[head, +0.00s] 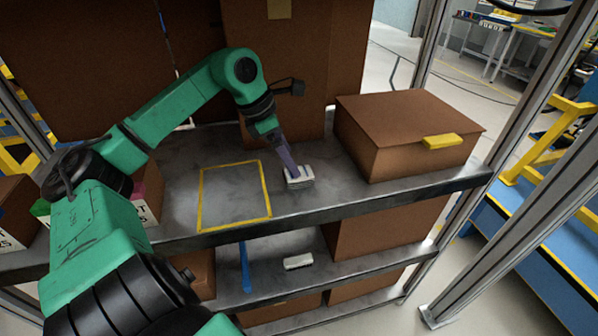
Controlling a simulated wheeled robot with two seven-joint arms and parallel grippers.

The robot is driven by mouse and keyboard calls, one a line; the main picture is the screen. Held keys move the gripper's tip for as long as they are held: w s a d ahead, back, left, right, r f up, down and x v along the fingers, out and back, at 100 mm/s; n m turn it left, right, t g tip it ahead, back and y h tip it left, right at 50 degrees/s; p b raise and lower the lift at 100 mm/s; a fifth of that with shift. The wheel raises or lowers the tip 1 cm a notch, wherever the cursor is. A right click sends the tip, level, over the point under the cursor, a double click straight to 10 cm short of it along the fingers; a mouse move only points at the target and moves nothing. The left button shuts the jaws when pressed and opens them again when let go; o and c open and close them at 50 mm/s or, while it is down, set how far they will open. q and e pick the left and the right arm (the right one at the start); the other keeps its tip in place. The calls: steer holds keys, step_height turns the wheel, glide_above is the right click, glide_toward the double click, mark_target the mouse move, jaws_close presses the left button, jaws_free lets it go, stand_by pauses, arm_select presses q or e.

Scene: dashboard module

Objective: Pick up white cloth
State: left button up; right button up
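A small white folded item that looks like the white cloth (300,180) lies on the upper grey shelf, left of the closed brown box. My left gripper (291,171) points down at it, its narrow fingers over or touching the item's left side. Whether the fingers are apart or closed on it cannot be made out at this size. A second small white item (298,262) lies on the lower shelf; I cannot tell if it is cloth. My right gripper is not in view.
A closed brown box (410,135) with a yellow tab stands right of the white item. Tall brown boxes (285,60) stand behind. A yellow taped rectangle (235,222) marks clear shelf to the left. A blue strip (245,268) is on the lower shelf. Metal posts (515,190) stand at right.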

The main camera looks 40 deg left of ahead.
arm_select(q)
steer(key=p+x, duration=0.3)
steer(key=x, duration=0.1)
steer(key=shift+w+d+r, duration=0.1)
steer(key=shift+d, duration=0.05)
steer(key=shift+f, duration=0.4)
steer(key=shift+w, duration=0.1)
steer(key=c, duration=1.4)
steer(key=shift+c, duration=0.2)
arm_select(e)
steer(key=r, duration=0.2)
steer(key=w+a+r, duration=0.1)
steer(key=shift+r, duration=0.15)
arm_select(q)
steer(key=shift+r, duration=0.1)
steer(key=shift+r, duration=0.25)
step_height(320, 180, up, 19)
steer(key=p, duration=0.5)
steer(key=shift+r, duration=0.15)
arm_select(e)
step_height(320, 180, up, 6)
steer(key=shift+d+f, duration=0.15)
